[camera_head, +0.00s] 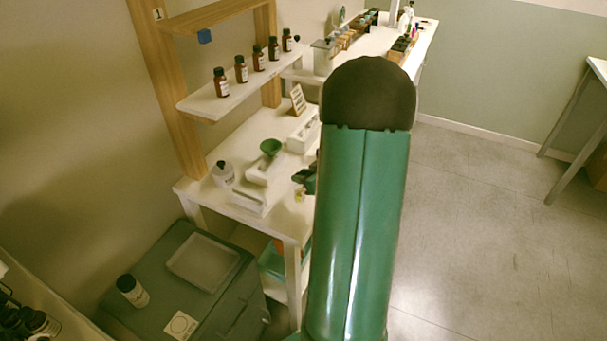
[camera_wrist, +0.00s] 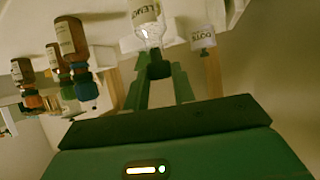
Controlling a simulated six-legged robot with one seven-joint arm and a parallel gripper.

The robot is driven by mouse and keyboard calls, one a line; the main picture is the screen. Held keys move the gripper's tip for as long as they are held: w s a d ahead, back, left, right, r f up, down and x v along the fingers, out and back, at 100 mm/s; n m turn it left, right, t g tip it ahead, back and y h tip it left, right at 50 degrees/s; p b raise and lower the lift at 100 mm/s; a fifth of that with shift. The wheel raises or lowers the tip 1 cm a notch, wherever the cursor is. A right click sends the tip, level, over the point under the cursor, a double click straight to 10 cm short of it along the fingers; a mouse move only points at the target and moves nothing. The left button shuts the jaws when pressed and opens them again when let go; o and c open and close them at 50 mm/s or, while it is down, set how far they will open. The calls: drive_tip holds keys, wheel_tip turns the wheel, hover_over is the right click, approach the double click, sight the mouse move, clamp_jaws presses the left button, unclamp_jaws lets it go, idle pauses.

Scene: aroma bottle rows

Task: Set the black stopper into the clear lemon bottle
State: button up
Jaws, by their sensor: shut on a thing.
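The clear lemon bottle (camera_wrist: 150,32) appears upside down at the top middle of the wrist view, with its label partly cut off. The black stopper (camera_wrist: 158,68) is at the bottle's mouth, in line with the neck. I cannot tell whether it touches the mouth or is seated in it. My gripper (camera_wrist: 160,78) is shut on the stopper, its green fingers on either side. In the head view my gripper (camera_head: 306,178) is a dark green shape above the worktable, partly hidden by my arm. The small clear bottle (camera_head: 299,195) is just below it.
The white worktable (camera_head: 225,202) bears a white jar (camera_head: 223,176) and a green funnel (camera_head: 270,147). Brown bottles (camera_head: 241,71) line the shelf above. A low cabinet (camera_head: 190,290) holds a tray (camera_head: 203,250). A small labelled container (camera_wrist: 203,40) is close beside the lemon bottle.

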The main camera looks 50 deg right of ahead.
drive_tip(key=shift+f, duration=0.4)
drive_tip(key=o, duration=1)
drive_tip(key=shift+o, duration=0.2)
drive_tip(key=v, duration=1.3)
drive_tip(key=shift+s, duration=0.35)
drive_tip(key=shift+w+r, duration=0.1)
drive_tip(key=shift+r, duration=0.1)
